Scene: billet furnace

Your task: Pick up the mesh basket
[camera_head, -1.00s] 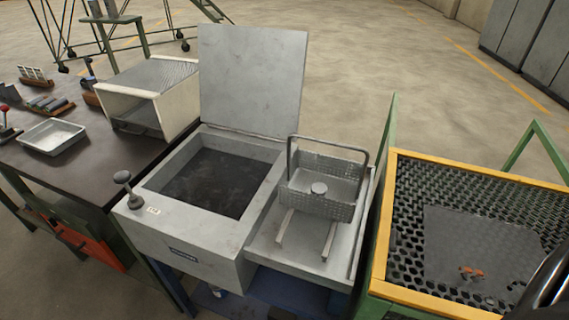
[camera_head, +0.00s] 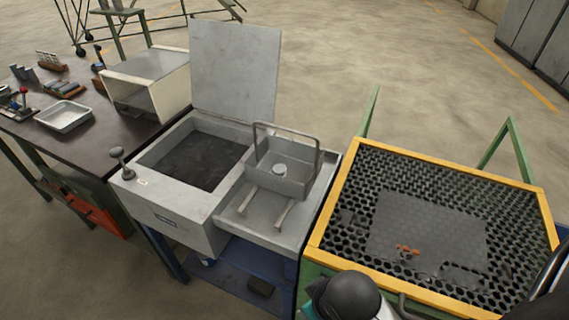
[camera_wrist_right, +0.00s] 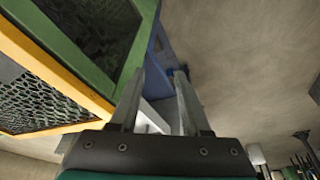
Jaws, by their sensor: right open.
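The mesh basket (camera_head: 281,170) is a grey rectangular basket with a tall hoop handle. In the head view it sits upright on two rails of the grey side shelf (camera_head: 243,220), right of the open tank. A small round light piece lies inside it. My right gripper (camera_wrist_right: 160,85) shows in the right wrist view with its two fingers apart and nothing between them. It is beside the green and yellow frame of the mesh table, away from the basket. In the head view part of my right arm shows at the bottom. My left gripper is not in view.
The grey tank (camera_head: 165,215) has a raised lid (camera_head: 235,70) and a dark interior. A yellow-framed mesh table (camera_head: 340,185) with a dark plate and small orange pieces stands at right. A dark workbench (camera_head: 105,150) with a white box (camera_head: 150,80) and a tray (camera_head: 63,115) is at left.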

